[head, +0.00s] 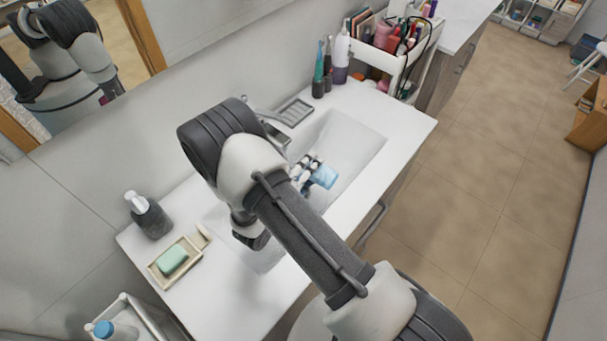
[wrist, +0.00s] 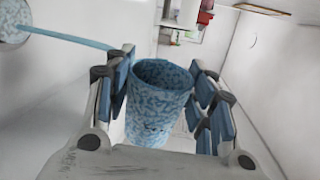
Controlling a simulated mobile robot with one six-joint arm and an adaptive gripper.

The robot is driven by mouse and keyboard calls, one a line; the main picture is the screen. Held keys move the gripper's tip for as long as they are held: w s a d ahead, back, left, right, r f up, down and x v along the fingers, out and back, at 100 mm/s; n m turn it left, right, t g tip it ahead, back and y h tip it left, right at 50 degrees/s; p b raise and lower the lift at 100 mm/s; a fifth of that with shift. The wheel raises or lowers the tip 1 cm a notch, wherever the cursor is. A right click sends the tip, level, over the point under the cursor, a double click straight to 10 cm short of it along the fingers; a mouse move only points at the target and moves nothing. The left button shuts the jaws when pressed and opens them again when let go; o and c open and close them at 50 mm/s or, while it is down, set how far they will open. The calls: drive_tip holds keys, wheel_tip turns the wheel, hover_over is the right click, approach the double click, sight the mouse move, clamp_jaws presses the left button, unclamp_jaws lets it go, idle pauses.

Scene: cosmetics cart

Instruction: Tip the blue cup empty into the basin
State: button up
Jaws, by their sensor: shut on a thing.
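The blue cup (head: 324,177) is over the white basin (head: 352,137) in the head view, tilted well over. In the wrist view the speckled blue cup (wrist: 158,105) is between the two fingers of my gripper (wrist: 165,95), which is shut on its sides. Part of its inner wall shows through the mouth; its bottom is hidden. In the head view my gripper (head: 307,172) is above the basin. A thin light-blue streak (wrist: 72,38) runs from near the cup's rim to a round grey fitting (wrist: 14,22); I cannot tell if it is liquid. My arm hides part of the basin.
A metal tap (head: 272,130) stands at the basin's back edge. A soap dish (head: 165,268) with green soap and a dark dispenser (head: 150,216) are at the left. Bottles (head: 341,58) and a cosmetics cart (head: 395,50) stand at the far end. The right counter strip is clear.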

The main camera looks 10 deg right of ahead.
drive_tip(key=shift+w+a+r+n+h+p, duration=0.1)
drive_tip(key=shift+w+n+h+p, duration=0.1)
drive_tip(key=shift+n, duration=0.3)
drive_tip(key=shift+w+a+n+h+p, duration=0.1)
drive_tip(key=shift+n+p, duration=0.05)
drive_tip(key=shift+n, duration=0.35)
